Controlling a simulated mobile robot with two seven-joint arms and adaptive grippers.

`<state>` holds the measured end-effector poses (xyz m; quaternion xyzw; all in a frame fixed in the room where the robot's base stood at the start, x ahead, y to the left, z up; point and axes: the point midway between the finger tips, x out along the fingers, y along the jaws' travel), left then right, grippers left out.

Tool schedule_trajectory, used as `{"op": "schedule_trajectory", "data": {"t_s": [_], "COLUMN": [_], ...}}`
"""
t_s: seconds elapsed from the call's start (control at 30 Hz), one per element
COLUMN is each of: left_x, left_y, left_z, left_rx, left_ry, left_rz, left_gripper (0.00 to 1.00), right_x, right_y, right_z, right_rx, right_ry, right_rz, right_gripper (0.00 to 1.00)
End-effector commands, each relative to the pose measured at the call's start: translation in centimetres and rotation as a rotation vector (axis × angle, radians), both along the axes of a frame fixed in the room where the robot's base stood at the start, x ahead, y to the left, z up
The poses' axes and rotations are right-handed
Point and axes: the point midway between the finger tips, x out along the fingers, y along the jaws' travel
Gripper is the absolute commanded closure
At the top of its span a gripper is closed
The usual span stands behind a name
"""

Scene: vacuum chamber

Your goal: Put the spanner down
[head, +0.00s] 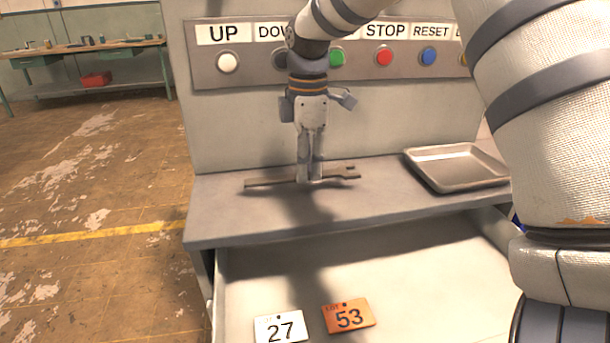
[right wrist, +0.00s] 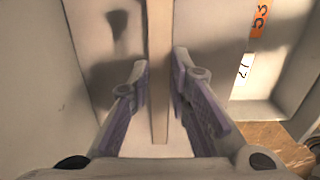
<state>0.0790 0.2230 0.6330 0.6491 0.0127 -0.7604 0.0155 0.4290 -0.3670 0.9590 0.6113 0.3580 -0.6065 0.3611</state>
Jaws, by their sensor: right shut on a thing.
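The spanner (head: 345,173) is a long, dull grey-brown bar with an open jaw at its right end in the head view. It lies roughly level, left to right, low over the grey ledge (head: 225,215) of the panel. My right gripper (head: 309,181) points down and is shut on the spanner near its middle. In the right wrist view the spanner (right wrist: 159,75) runs between the two fingers (right wrist: 160,90). I cannot tell whether the spanner touches the ledge. My left gripper is not in view.
A metal tray (head: 457,168) sits on the ledge at the right. Behind is a button panel (head: 228,62). Below the ledge, an open drawer (head: 420,285) holds a white tag 27 (head: 281,328) and an orange tag 53 (head: 348,316). The ledge's left end is clear.

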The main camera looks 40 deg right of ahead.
Motion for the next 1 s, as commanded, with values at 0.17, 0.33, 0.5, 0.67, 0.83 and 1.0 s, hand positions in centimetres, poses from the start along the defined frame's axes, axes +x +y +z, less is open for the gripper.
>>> {"op": "schedule_trajectory", "data": {"t_s": [0.17,0.33,0.5,0.67,0.83,1.0], "left_x": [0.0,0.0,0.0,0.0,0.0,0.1], "left_y": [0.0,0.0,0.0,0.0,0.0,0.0], "left_z": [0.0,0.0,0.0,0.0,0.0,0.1], "left_rx": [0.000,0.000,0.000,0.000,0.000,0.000], "left_ry": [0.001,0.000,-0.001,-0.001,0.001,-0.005], "left_rz": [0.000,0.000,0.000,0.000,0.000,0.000], "left_gripper": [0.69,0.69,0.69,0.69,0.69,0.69], "right_x": [-0.2,-0.2,-0.3,-0.3,-0.2,-0.2], "right_y": [0.0,0.0,0.0,0.0,0.0,0.0], "right_z": [-2.5,-2.5,-2.7,-2.7,-2.5,1.0], "right_rx": [0.001,0.001,0.002,0.001,0.001,0.000], "right_ry": [0.003,0.003,0.004,0.004,0.003,-0.002], "right_rz": [0.000,0.000,0.000,0.000,0.000,0.000], "right_gripper": [1.00,1.00,0.64,0.62,0.62,0.62]}}
